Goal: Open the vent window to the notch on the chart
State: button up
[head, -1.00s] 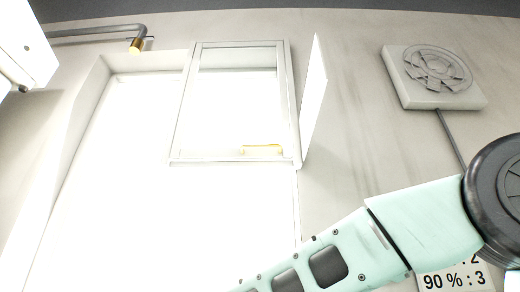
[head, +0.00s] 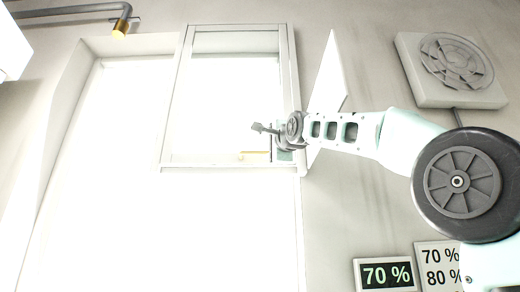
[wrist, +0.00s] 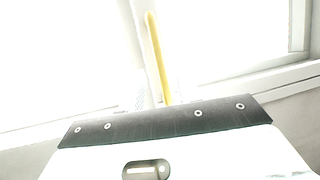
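The vent window (head: 172,100) is a white framed pane high on the wall in the head view. Whether it stands ajar is hard to tell in the glare. Its yellow handle (head: 255,156) lies along the bottom rail, and it shows as a yellow bar (wrist: 159,60) just beyond my palm in the wrist view. My gripper (head: 268,142) is at the window's lower right, close to the handle. Its fingers are washed out, so contact and opening are unclear. The chart (head: 440,268) at bottom right shows 70 % and 80 %; my arm hides its notch numbers.
A dark display (head: 387,274) reading 70 % is left of the chart. A white panel (head: 327,75) juts from the wall right of the window, close to my arm. A round fan vent (head: 455,65) is further right. A pipe with a brass end (head: 121,27) is upper left.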

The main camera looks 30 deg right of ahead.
aim_at(260, 153)
jog(key=shift+p+x, duration=3.15)
jog(key=shift+x, duration=0.05)
jog(key=shift+f, duration=0.1)
grip_shut()
jog(key=shift+a, duration=0.15)
